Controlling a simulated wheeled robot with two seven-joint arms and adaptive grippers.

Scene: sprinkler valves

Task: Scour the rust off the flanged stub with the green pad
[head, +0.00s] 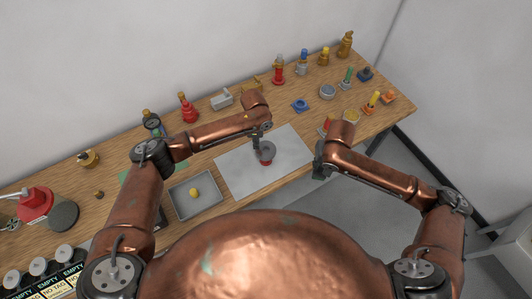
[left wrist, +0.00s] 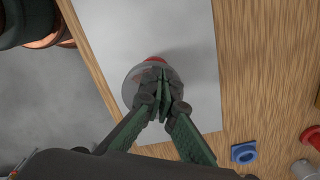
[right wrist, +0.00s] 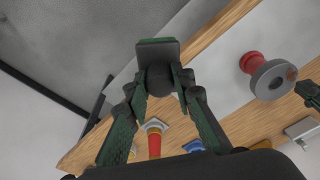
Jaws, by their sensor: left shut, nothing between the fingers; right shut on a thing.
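The flanged stub (head: 266,151) stands on the pale mat (head: 235,173), a grey round flange on a red part. The right wrist view shows the stub (right wrist: 268,80) with a brownish rust patch on its flange. My left gripper (head: 257,146) is shut and empty close to the stub; in the left wrist view its fingertips (left wrist: 160,88) cover part of the stub (left wrist: 137,86). I cannot tell whether they touch. My right gripper (right wrist: 157,85) is shut on a dark greenish block, probably the green pad (right wrist: 157,48), held right of the mat, apart from the stub.
A grey tray (head: 211,207) with a yellow ball-like thing (head: 193,193) lies left of the mat. A green sheet (head: 131,182) is partly behind my left arm. Several valves and fittings line the back and right of the wooden bench. The mat is otherwise clear.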

